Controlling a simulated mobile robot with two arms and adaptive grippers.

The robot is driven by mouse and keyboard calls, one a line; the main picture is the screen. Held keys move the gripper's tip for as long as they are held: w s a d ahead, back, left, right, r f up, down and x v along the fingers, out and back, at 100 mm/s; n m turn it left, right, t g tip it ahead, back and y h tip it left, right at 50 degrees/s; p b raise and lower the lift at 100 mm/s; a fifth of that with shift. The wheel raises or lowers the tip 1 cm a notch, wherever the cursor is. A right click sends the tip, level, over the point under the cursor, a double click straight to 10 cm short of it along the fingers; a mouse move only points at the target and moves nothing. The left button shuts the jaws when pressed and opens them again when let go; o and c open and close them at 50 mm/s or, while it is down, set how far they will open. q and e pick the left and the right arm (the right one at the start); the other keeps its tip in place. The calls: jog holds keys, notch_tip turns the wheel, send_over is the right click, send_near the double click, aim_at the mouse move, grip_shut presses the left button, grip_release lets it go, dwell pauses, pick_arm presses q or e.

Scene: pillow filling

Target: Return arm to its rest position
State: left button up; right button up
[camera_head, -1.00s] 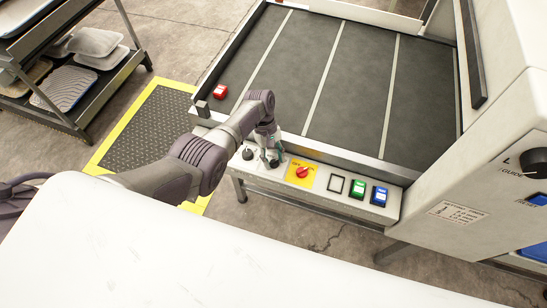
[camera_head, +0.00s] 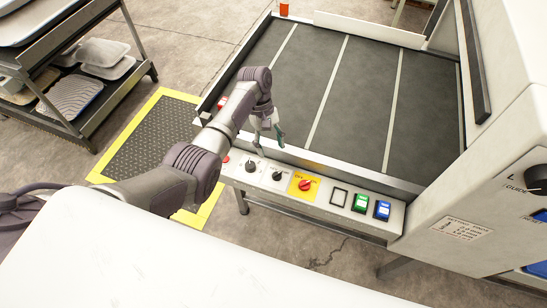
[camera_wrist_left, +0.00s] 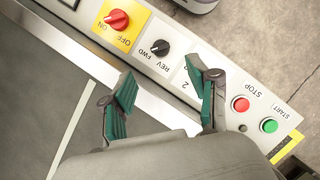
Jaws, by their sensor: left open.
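My left arm reaches in from the left in the head view, with its elbow bent over the corner of the conveyor machine. My left gripper (camera_head: 269,143) hangs above the near edge of the belt, behind the control panel (camera_head: 325,202). In the left wrist view the left gripper (camera_wrist_left: 165,95) is open, with green-padded fingers apart and nothing between them. Its fingers are over the panel edge beside a black FWD/REV knob (camera_wrist_left: 160,47). The right gripper is not in view.
The panel has a red rotary switch on yellow (camera_head: 305,185), a green button (camera_head: 361,203) and a blue button (camera_head: 382,210). The grey belt (camera_head: 340,90) is bare. A tray rack (camera_head: 75,70) stands at left. A white surface (camera_head: 150,260) fills the front.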

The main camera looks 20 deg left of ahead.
pick_arm(q)
jog(key=shift+v, duration=0.8)
jog(key=shift+f, duration=0.1)
jog(key=s+f+m, duration=0.1)
jog(key=s, duration=0.1)
jog(key=s+f+m+t+y, duration=0.1)
jog(key=s+f, duration=0.1)
jog(key=s, duration=0.1)
jog(key=s+a+f+m+t, duration=0.1)
jog(key=s+f, duration=0.1)
jog(key=s, duration=0.1)
jog(key=shift+f+m+y, duration=0.25)
jog(key=shift+m+y, duration=0.05)
jog(key=s+a+r+m+t+y, duration=0.15)
jog(key=s+r+m, duration=0.3)
jog(key=s, duration=0.65)
jog(key=s+r+m+t, duration=0.3)
jog(key=s+r, duration=0.3)
jog(key=s, duration=0.4)
notch_tip(320, 180, down, 25)
jog(key=g, duration=0.1)
jog(key=s+a+f+g, duration=0.1)
jog(key=s+a+f, duration=0.1)
jog(key=s+f, duration=1.6)
jog(key=shift+a+m, duration=0.25)
jog(key=shift+m, duration=0.1)
